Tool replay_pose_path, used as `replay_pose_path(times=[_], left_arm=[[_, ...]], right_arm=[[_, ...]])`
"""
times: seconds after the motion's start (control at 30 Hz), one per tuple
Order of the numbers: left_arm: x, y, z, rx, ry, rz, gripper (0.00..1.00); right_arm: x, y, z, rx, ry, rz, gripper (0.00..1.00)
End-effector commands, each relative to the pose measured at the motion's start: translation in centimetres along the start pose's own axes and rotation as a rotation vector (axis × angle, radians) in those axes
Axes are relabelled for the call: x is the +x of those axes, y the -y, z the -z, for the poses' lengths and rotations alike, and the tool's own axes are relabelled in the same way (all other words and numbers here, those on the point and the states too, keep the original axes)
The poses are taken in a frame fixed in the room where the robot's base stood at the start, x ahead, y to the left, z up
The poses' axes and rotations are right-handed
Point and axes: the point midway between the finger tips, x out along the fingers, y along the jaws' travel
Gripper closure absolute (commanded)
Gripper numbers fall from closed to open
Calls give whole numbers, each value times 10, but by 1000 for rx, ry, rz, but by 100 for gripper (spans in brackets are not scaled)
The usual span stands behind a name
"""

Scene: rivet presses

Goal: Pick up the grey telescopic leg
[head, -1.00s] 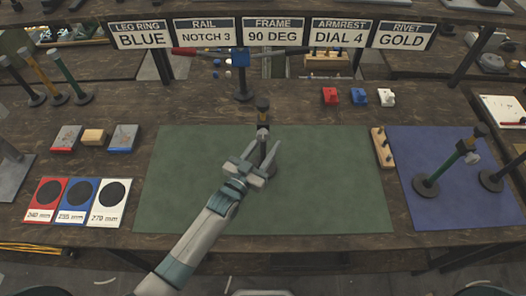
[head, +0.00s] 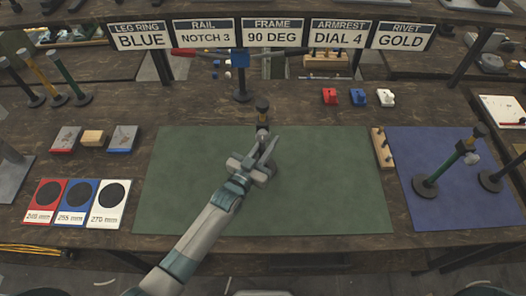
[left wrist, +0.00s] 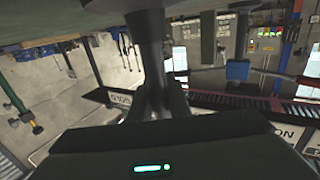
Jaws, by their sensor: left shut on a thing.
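The grey telescopic leg (head: 262,117) stands upright near the far edge of the green mat (head: 330,185), with a dark cap and a brass-coloured band at its top. My left gripper (head: 265,151) is shut on the leg's shaft below its pale grey clamp. The gripper and fingers hide most of the lower shaft and base. In the left wrist view the leg is a dark post (left wrist: 152,35) running between the finger ends. I cannot tell whether its base touches the mat. My right gripper is not in view.
A blue mat (head: 415,215) at right holds a green leg (head: 440,172) and another dark one. A wooden block with holes (head: 382,147) lies between the mats. Red, blue and white size cards (head: 75,215) lie at left. A sign row (head: 272,33) hangs behind.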

Motion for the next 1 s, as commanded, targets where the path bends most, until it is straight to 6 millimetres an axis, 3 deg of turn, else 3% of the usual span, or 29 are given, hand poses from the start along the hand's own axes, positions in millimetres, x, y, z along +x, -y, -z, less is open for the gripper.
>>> replay_pose_path(times=[0.37,0.8,1.0], left_arm=[[1,0,13,0,-5,0,100],[0,0,78,0,-6,1,100],[0,0,98,0,-4,0,100]], right_arm=[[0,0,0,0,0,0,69],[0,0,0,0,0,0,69],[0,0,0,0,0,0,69]])
